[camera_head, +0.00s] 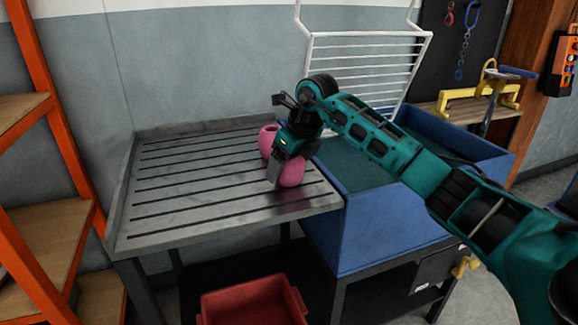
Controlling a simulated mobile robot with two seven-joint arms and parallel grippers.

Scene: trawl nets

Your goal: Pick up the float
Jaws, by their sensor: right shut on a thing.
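A pink float (292,172) is at the right part of the slotted grey metal table, near its front right edge. My right gripper (275,172) is over it from above, shut on it, and hides part of its body. A second pink shape with a dark round opening (268,138) shows just behind the gripper; I cannot tell whether it is part of the same float. I cannot tell whether the float touches the table. My left gripper is not in view.
The slotted table (165,210) is otherwise bare. A blue tub (345,225) adjoins it on the right, with a white wire rack (365,60) behind. A red crate (252,305) is below in front. An orange-framed shelf (65,150) stands at left.

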